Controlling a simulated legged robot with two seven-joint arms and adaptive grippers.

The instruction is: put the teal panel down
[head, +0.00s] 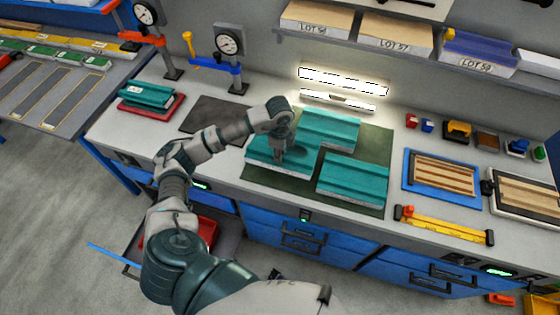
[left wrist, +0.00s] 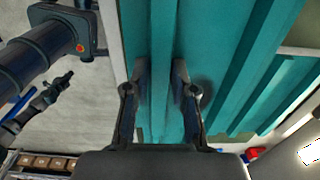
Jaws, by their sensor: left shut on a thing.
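My left gripper (head: 279,156) points down and is shut on a rib of a teal panel (head: 257,160). This panel is at the left of the dark green mat (head: 368,207). I cannot tell whether it touches the mat or hangs just above it. In the left wrist view, the fingers (left wrist: 157,90) stand either side of a long teal rib (left wrist: 161,40). Two more ribbed teal panels lie on the mat: one behind (head: 330,128) and one to the right (head: 352,176). My right gripper does not show.
A dark grey mat (head: 213,115) and a red tray (head: 150,107) with a teal block (head: 147,94) are to the left. A blue-framed tray (head: 410,190) and a yellow tool (head: 445,225) are to the right. A lamp (head: 343,80) and shelf (head: 350,40) are behind.

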